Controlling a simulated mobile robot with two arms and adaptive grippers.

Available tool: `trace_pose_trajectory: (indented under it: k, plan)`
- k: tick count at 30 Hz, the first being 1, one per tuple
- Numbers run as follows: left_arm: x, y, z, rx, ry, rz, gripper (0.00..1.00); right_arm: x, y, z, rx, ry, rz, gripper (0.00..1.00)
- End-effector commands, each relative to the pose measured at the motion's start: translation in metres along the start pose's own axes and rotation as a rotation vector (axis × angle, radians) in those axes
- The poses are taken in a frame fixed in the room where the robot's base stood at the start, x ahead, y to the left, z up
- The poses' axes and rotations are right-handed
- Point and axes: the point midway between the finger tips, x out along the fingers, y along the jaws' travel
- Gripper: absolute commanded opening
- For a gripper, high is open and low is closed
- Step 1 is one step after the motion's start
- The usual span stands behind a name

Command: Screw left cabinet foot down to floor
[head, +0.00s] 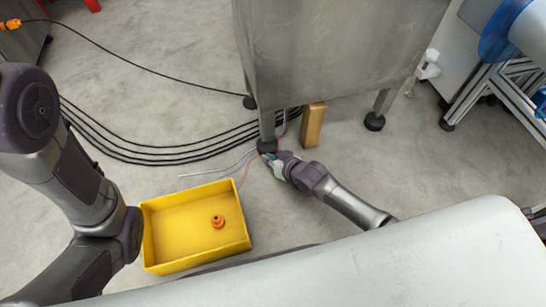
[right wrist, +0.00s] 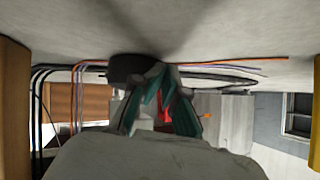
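The grey metal cabinet (head: 335,50) stands on legs with round black feet. Its left foot (head: 267,146) is at the bottom of the near left leg and rests at the floor. My right gripper (head: 273,160) is low at this foot, on its near side. In the right wrist view the dark foot (right wrist: 130,69) is right by the teal-lined fingertips of my right gripper (right wrist: 160,76). The fingers slant towards each other, but whether they grip the foot is unclear. My left arm shows at the left of the head view; its gripper is out of view.
A wooden block (head: 312,125) stands right of the left foot. Black cables (head: 160,155) and thinner wires run over the floor beside it. A yellow bin (head: 160,255) with an orange part (head: 217,221) lies nearer. Another foot (head: 374,122) is at right.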

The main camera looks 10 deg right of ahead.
Motion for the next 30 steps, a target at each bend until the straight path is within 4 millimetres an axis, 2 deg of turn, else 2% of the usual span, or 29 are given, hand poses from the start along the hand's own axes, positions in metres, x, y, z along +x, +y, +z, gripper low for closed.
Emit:
trace_pose_trajectory:
  k: [1,18,26,30]
  plan:
    - [0.0,0.0,0.0,0.0,0.0,0.0,0.4,0.0,0.012,-0.013,-0.005,0.022,0.016,0.0]
    - [0.002,0.0,0.001,0.0,0.001,0.0,0.4,0.008,0.004,-0.02,-0.007,0.027,0.014,0.0]
    - [0.003,-0.001,0.001,0.0,0.001,0.0,0.4,0.007,0.003,-0.021,-0.008,0.028,0.014,0.0]
    - [0.01,-0.002,0.003,0.0,0.001,0.0,0.4,0.002,-0.002,-0.02,-0.007,0.028,0.012,0.0]
